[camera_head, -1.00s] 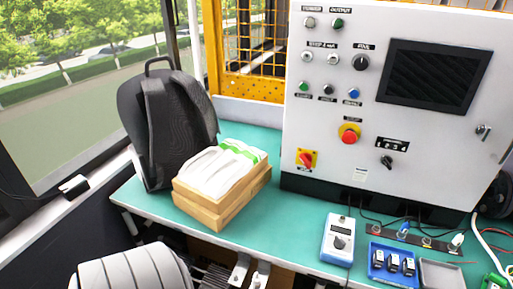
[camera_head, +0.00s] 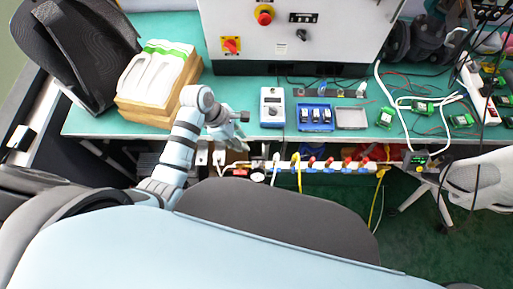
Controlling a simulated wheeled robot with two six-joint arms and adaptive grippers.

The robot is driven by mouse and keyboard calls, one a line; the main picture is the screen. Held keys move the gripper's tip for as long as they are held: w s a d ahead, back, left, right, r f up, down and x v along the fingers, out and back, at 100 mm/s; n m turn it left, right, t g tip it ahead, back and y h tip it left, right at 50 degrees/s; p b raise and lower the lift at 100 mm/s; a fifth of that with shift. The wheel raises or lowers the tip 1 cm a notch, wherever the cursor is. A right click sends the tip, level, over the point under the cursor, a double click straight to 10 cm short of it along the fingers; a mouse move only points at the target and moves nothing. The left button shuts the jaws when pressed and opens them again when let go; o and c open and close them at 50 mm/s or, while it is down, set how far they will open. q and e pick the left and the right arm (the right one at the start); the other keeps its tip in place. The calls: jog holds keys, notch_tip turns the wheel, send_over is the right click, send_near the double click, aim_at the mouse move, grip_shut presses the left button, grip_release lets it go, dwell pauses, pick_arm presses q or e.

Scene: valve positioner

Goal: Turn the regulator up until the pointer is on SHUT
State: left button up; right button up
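A small round white dial (camera_head: 257,173) shows low behind the table's front edge, beside a red part (camera_head: 240,172). They are too small for me to read a pointer or the word SHUT, and I cannot tell which part is the regulator. My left gripper (camera_head: 242,131) is above and slightly left of the dial, near the table's front edge. Its fingers look spread, with nothing between them. It is apart from the blue-and-white handheld meter (camera_head: 272,107) to its right. My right gripper is out of view.
A control cabinet (camera_head: 290,35) stands behind. A blue tray (camera_head: 316,118) and grey tray (camera_head: 350,118) lie right of the meter. Cables and a white chair (camera_head: 472,185) are at right.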

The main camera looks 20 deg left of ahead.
aim_at(257, 158)
pick_arm(q)
jog(key=b+x, duration=0.5)
jog(key=x, duration=0.9)
jog(key=shift+s+d+f+b, duration=0.15)
jog(key=shift+d+b, duration=0.05)
jog(key=shift+b, duration=0.15)
grip_shut()
jog(key=shift+a, duration=0.15)
